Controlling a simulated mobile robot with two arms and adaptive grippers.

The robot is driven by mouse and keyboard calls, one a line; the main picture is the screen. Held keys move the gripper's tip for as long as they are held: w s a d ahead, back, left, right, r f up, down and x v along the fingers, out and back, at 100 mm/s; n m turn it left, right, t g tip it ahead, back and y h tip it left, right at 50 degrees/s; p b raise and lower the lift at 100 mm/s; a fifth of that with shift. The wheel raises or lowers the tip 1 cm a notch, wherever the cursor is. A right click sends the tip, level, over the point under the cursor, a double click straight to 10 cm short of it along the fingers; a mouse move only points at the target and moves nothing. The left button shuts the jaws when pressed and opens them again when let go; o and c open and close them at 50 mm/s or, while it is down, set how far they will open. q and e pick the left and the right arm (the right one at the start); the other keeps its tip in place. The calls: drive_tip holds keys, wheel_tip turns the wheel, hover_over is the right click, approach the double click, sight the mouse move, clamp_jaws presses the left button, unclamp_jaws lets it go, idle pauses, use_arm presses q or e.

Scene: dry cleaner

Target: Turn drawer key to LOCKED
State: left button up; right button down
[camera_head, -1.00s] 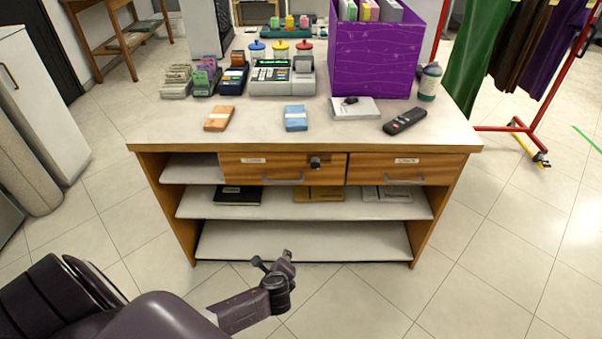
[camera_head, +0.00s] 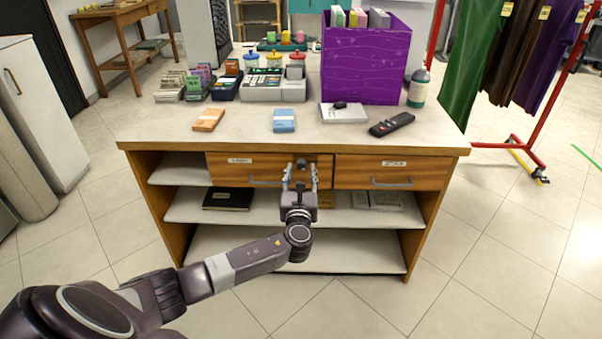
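The drawer key (camera_head: 301,163) is a small dark knob-like piece on the front of the left wooden drawer (camera_head: 226,172), near its upper right part. Its turned position is too small to tell, and any lock marking is not readable. My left gripper (camera_head: 300,172) points at the drawer front with two fingers apart, one to each side of the key in the picture. I cannot tell whether the fingers touch the key. The gripper covers part of the drawer's right side. My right gripper is not in view.
A second drawer (camera_head: 392,173) with a label and handle is to the right. The left drawer's handle (camera_head: 265,183) is left of my fingers. The counter top (camera_head: 240,133) overhangs above, with a remote (camera_head: 391,124) near its edge. Shelves (camera_head: 240,208) lie below.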

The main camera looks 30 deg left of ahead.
use_arm(q)
drive_tip(key=shift+w+a, duration=0.2)
drive_tip(key=shift+w, duration=0.15)
drive_tip(key=shift+c, duration=0.6)
clamp_jaws()
